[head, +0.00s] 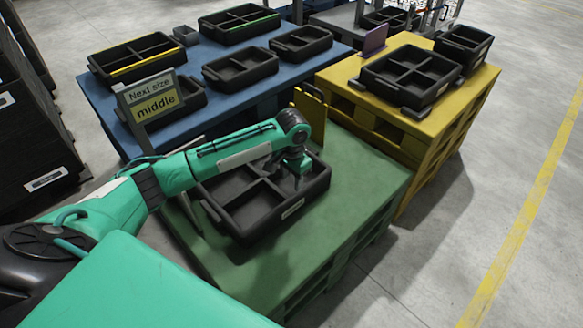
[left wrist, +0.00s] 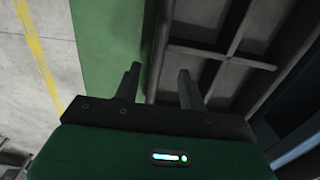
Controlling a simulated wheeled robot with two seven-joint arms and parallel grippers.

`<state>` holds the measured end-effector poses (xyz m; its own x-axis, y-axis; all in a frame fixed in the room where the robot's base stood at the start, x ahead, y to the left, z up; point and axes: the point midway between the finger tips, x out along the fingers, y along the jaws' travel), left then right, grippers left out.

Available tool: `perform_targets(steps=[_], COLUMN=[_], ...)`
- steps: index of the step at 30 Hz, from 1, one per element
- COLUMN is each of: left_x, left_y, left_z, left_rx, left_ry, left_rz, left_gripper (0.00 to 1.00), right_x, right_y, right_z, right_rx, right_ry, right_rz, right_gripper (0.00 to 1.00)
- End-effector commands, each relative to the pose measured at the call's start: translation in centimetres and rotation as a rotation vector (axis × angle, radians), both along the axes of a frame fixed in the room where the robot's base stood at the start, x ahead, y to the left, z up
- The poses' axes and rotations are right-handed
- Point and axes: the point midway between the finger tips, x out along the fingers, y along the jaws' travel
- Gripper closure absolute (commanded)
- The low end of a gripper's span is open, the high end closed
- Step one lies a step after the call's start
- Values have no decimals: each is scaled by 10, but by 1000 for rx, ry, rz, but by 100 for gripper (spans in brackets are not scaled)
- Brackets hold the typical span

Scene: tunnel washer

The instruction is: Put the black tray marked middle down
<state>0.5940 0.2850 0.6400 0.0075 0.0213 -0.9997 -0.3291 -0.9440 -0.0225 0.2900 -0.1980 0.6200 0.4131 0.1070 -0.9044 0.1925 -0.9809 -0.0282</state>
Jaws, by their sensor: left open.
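A black tray (head: 237,232) with divided compartments sits flat on the green pallet (head: 350,195). It has a pale label on its front side, too small to read. My left gripper (head: 297,170) is over the tray's far right part. In the left wrist view the gripper (left wrist: 160,82) is open, with one finger over the green surface and the other over the tray (left wrist: 225,62), the tray's wall lying between them. I cannot tell whether the fingers touch it. My right gripper is not in view.
A blue pallet (head: 203,75) behind bears several black trays. A yellow pallet (head: 425,118) at the right holds a divided tray (head: 410,75) and another black tray (head: 463,45). A yellow upright plate (head: 310,112) stands at the green pallet's back. Floor at the right is clear.

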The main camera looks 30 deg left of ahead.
Motion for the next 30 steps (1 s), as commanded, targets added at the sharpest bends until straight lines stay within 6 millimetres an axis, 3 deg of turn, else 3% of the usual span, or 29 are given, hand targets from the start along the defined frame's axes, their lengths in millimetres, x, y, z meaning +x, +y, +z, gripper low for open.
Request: perform_targets(steps=[1,6,11,14,21,30], left_x=[1,0,-9,-25,-87,-163], left_y=[0,-1,-12,-34,-96,-138], left_z=[11,29,26,10,-26,-41], left_rx=[0,-1,-12,-38,-136,-239], left_ry=[-3,-1,-3,-15,-84,-188], left_rz=[0,0,-21,-61,-150,-141], left_gripper=[58,58,58,58,58,58], right_x=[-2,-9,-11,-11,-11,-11], right_y=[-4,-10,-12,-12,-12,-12], right_z=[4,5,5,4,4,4], right_rx=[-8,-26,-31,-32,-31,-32], right_ry=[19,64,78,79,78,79], right_rz=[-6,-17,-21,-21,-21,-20], right_gripper=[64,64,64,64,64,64])
